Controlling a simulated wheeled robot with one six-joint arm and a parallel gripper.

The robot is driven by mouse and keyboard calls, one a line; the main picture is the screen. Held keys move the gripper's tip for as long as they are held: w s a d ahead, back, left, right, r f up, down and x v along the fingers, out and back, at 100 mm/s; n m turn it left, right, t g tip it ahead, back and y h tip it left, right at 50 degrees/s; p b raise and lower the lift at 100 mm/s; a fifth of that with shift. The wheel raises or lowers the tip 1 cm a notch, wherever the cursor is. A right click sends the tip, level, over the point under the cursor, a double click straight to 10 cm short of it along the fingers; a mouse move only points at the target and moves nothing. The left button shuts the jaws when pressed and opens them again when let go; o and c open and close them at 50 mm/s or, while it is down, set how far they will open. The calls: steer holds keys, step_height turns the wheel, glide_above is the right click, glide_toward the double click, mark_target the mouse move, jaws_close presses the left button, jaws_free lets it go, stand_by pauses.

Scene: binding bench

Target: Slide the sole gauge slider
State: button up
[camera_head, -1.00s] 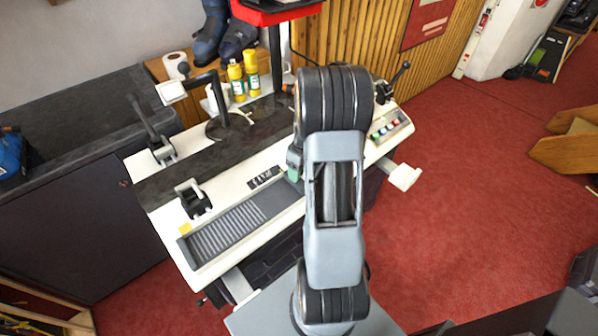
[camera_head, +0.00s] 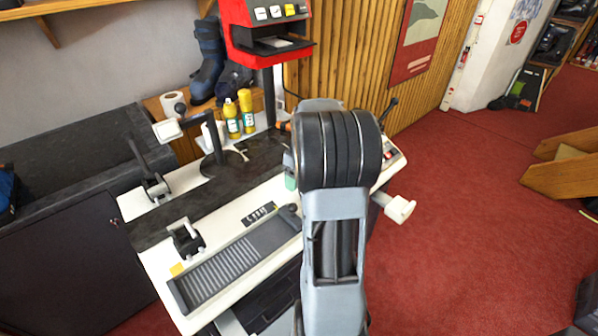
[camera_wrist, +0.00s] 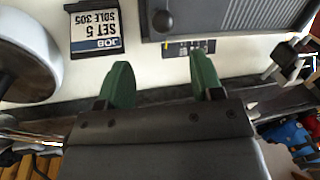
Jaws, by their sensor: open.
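The sole gauge, a long grey tray with a ribbed scale (camera_head: 222,266), lies along the front of the white bench. A dark round knob, seemingly the slider's, sits at its right end in the head view (camera_head: 292,209). In the wrist view the gauge's plate (camera_wrist: 205,12) is at the top and the black knob (camera_wrist: 162,22) is near its left end. My gripper (camera_wrist: 163,76) is open and empty, its two green fingers apart. The knob is beyond the gap between the fingertips, not between them. In the head view my arm hides most of the gripper.
A job card (camera_wrist: 95,28) lies beside the gauge. A black numbered label (camera_head: 258,214) sits behind it. A black clamp (camera_head: 186,238), a lamp-like stand (camera_head: 215,150), yellow bottles (camera_head: 246,110) and a red machine (camera_head: 262,38) stand around. A white handle (camera_head: 400,208) sticks out right.

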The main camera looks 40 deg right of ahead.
steer(key=shift+d+r, duration=0.15)
steer(key=shift+r, duration=0.55)
steer(key=shift+d+r, duration=0.1)
steer(key=shift+r, duration=0.55)
steer(key=shift+w, duration=0.1)
